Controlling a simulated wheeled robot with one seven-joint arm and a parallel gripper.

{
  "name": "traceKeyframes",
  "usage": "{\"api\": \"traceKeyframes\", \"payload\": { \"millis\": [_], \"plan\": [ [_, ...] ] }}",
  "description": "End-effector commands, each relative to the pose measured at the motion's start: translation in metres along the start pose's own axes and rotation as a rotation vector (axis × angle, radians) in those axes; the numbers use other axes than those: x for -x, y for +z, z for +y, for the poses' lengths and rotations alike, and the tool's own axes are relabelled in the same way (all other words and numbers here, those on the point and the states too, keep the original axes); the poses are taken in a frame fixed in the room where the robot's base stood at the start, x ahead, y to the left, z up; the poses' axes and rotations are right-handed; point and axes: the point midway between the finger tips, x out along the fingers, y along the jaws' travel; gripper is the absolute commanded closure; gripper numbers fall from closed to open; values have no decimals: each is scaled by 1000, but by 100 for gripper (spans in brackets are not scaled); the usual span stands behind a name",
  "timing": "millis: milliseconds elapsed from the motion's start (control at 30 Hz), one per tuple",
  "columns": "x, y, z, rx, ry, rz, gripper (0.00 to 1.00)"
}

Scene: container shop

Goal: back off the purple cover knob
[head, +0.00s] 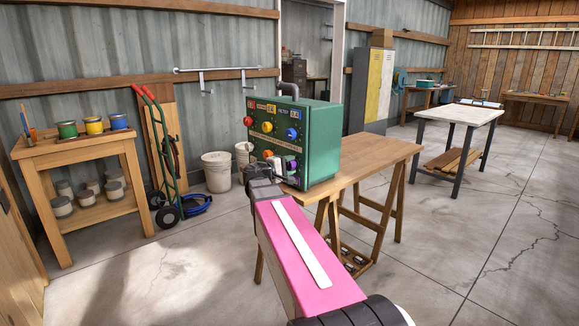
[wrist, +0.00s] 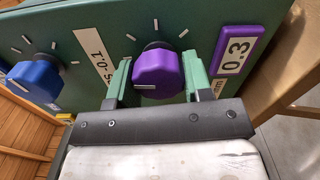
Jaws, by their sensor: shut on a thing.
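The purple cover knob (wrist: 158,74) sits on the front of a green control box (head: 316,140), low on its panel. It is faceted, with a white pointer line near its lower left edge in the wrist view. My gripper (wrist: 158,78) has its two green fingers on either side of the knob and is shut on it. A purple plate (wrist: 235,52) reading 0.3 is right of the knob. In the head view my arm and gripper hide part of the panel's lower corner.
A blue knob (wrist: 36,82) is left of the purple one. The box stands on a wooden trestle table (head: 375,157). Red (head: 248,121) and yellow (head: 267,127) knobs are on the panel. A hand truck (head: 160,150) and a bucket (head: 217,172) stand behind to the left.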

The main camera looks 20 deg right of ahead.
Motion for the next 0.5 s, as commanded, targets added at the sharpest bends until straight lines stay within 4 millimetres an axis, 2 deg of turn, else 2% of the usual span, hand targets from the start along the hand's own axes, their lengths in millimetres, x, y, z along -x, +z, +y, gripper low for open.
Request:
{"api": "traceKeyframes", "payload": {
  "millis": [500],
  "plan": [
    [0, 0, -1, 105, -2, 0, 78]
  ]
}}
